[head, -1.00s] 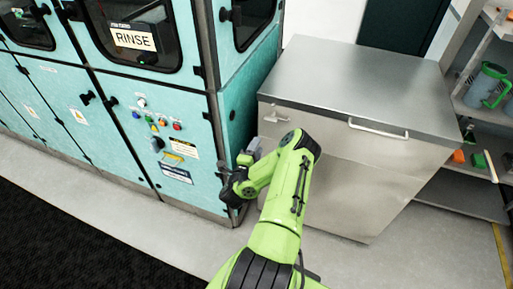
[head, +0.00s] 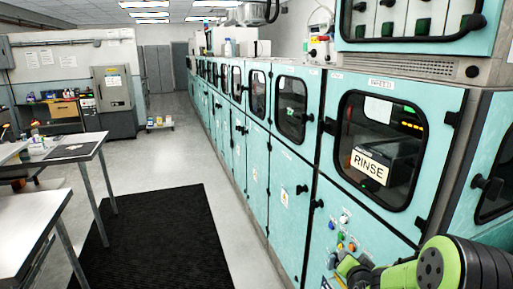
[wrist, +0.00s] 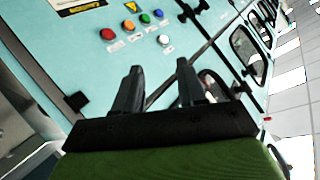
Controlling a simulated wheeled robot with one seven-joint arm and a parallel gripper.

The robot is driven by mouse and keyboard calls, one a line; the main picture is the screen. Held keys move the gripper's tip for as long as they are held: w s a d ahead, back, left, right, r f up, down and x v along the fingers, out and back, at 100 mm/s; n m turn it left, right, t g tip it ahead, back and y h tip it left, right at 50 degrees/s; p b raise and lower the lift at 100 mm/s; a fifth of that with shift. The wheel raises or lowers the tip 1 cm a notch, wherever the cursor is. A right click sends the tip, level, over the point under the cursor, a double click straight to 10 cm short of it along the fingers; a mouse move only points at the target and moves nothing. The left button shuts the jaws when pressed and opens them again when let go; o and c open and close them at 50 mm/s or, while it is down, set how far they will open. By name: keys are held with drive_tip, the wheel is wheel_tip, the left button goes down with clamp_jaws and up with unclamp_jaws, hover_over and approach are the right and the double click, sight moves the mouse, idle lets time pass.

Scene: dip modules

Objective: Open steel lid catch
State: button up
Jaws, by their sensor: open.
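My gripper (wrist: 158,88) is open and empty in the wrist view, with its two dark fingers apart in front of the teal machine. In the head view only my green arm shows at the lower right, and my gripper cannot be made out clearly. The steel chest and its lid catch are in neither view now.
A long row of teal cabinets (head: 258,155) runs down the right side, with a RINSE window (head: 376,150). Coloured buttons (wrist: 143,18) sit near my fingers. A black mat (head: 160,235) lies on the open floor. Steel-topped tables (head: 62,150) stand at the left.

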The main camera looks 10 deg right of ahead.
drive_tip(key=s+a+r+n+g+y, duration=0.1)
drive_tip(key=s+a+r+n, duration=0.3)
drive_tip(key=s+a, duration=0.4)
drive_tip(key=s+a+r+n+g+y, duration=0.2)
drive_tip(key=s+a+r+n+g, duration=0.1)
drive_tip(key=s+a+r, duration=0.4)
drive_tip(key=s+a+n, duration=0.1)
drive_tip(key=s+a, duration=0.1)
drive_tip(key=a, duration=0.1)
drive_tip(key=shift+s+a+n+g, duration=0.15)
drive_tip(key=shift+a+n+g, duration=0.05)
drive_tip(key=shift+n+g, duration=0.1)
drive_tip(key=s+a, duration=0.1)
drive_tip(key=s, duration=0.2)
drive_tip(key=s+n+g+y, duration=0.1)
drive_tip(key=s, duration=0.3)
drive_tip(key=s+a+n+g, duration=0.1)
drive_tip(key=s, duration=0.3)
drive_tip(key=shift+s+a+y, duration=0.15)
drive_tip(key=shift+a+y, duration=0.15)
drive_tip(key=shift+s, duration=0.4)
drive_tip(key=shift+c, duration=1.4)
drive_tip(key=shift+w+f, duration=0.1)
drive_tip(key=shift+w, duration=0.05)
clamp_jaws()
